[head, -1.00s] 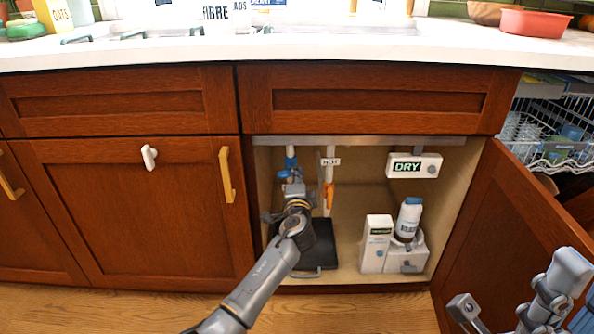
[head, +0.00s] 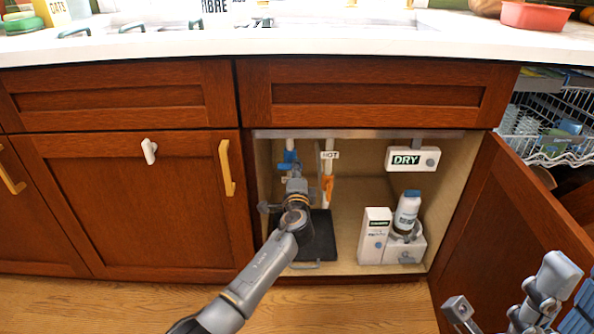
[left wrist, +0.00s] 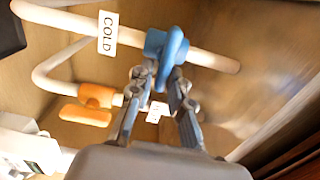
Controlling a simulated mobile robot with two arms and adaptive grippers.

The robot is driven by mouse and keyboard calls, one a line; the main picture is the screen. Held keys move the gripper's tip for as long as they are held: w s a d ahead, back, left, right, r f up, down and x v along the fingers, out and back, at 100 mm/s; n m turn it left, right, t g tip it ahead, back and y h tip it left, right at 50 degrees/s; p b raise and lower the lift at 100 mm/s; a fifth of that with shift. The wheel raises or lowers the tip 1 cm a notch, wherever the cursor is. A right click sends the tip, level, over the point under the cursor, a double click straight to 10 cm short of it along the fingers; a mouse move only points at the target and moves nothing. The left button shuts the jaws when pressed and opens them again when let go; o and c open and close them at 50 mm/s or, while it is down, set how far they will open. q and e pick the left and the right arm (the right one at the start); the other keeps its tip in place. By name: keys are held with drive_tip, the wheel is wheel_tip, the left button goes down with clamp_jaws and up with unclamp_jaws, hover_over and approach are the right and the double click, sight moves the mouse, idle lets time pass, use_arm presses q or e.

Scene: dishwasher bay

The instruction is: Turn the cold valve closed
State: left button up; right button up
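The blue cold valve (head: 288,160) sits on a white pipe inside the open sink cabinet. It shows close up in the left wrist view (left wrist: 165,46), beside a COLD tag (left wrist: 108,33), with its handle roughly crosswise to the pipe. My left gripper (head: 295,185) is just below the valve in the head view. In the left wrist view its fingers (left wrist: 158,88) are apart, with the handle's near end at the gap between them. I cannot tell whether they touch it. Parts of my right arm (head: 545,290) show at the lower right; its gripper's state is unclear.
The orange hot valve (head: 327,188) is close on the right, under a HOT tag (head: 330,155). A DRY box (head: 412,158) hangs in the cabinet. A carton (head: 374,236) and a bottle (head: 407,210) stand at right. An open cabinet door (head: 500,220) bounds the right side.

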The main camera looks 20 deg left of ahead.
use_arm(q)
drive_tip(key=shift+o, duration=0.7)
drive_tip(key=shift+a, duration=0.25)
drive_tip(key=shift+d, duration=0.15)
drive_tip(key=v, duration=1.2)
